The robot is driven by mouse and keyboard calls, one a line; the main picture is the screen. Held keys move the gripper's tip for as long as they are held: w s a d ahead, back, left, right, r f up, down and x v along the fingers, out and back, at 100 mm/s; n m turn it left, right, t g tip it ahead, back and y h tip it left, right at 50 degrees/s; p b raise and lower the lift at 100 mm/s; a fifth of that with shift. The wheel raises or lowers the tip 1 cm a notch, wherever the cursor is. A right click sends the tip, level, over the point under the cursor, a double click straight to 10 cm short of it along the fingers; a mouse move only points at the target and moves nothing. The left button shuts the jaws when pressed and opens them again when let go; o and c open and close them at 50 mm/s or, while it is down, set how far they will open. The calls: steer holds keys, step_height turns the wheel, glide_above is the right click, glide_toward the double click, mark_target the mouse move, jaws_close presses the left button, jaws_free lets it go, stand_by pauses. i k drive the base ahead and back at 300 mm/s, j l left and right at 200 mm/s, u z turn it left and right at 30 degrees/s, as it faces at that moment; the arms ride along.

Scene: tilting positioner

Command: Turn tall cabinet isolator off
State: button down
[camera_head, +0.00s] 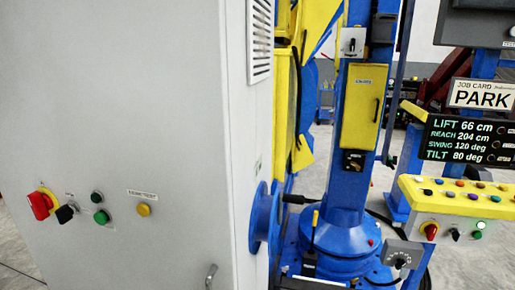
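The tall grey cabinet (130,100) fills the left half of the head view, close to me. A red rotary isolator handle (40,205) on a yellow plate sits low on the left of its front. The handle looks tilted; its on/off marks are too small to read. A yellow button (144,210) under a small label sits further right. My gripper is not in view.
A metal door handle (211,276) shows low on the cabinet. A blue wheel (264,222) with a dark grip sticks out from its right side. The blue positioner column (347,190) stands behind. A yellow control console (460,200) stands at right, below a PARK card (482,94) and lit readout (465,140).

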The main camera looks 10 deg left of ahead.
mark_target(40, 204)
steer(key=u, duration=1.5)
